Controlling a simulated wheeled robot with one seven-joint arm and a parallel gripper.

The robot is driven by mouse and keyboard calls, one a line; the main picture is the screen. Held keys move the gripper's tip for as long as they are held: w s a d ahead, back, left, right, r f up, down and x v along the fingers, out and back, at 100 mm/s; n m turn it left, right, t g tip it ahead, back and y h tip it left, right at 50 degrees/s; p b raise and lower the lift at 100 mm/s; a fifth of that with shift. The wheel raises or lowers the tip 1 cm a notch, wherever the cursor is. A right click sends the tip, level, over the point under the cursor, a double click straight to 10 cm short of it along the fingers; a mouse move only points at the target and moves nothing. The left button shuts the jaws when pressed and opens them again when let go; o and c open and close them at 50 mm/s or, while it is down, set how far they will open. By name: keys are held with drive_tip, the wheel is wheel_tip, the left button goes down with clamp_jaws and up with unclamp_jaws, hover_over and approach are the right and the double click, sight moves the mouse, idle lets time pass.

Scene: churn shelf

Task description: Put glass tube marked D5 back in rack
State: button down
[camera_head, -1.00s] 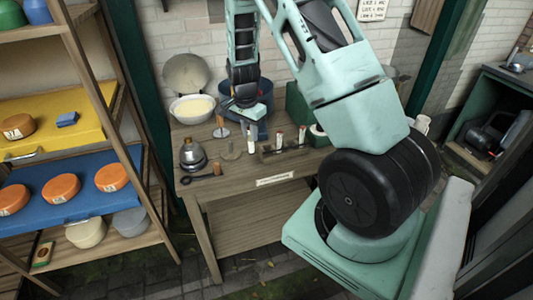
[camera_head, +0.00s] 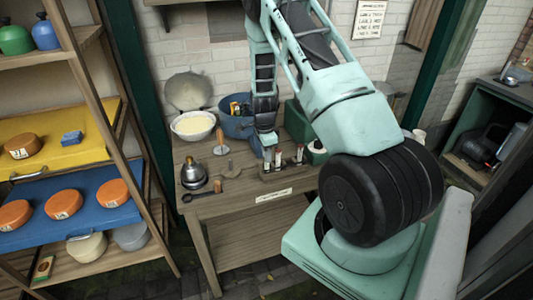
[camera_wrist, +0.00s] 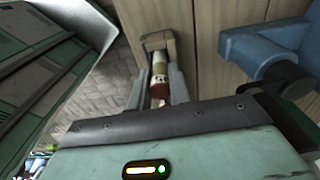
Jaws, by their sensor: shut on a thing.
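My gripper (camera_head: 267,150) is low over the left end of the small wooden tube rack (camera_head: 286,168) on the bench. In the wrist view, its two fingers (camera_wrist: 160,88) are shut on a glass tube (camera_wrist: 159,67) with pale contents and a dark red end. The tube's marking cannot be read. A wooden end of the rack (camera_wrist: 157,38) shows just beyond the tube. Two other tubes, one left (camera_head: 278,158) and one right (camera_head: 300,153), stand upright in the rack. Whether the held tube is seated in a rack hole cannot be told.
Left of the rack are a metal kettle-like vessel (camera_head: 193,173), a white bowl (camera_head: 193,125) and a small round-topped stand (camera_head: 220,140). A blue pot (camera_head: 236,122) stands behind. A green box (camera_head: 298,120) is at the back right.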

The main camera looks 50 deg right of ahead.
drive_tip(key=shift+f, duration=0.45)
drive_tip(key=shift+f, duration=0.1)
drive_tip(key=c, duration=1.3)
unclamp_jaws()
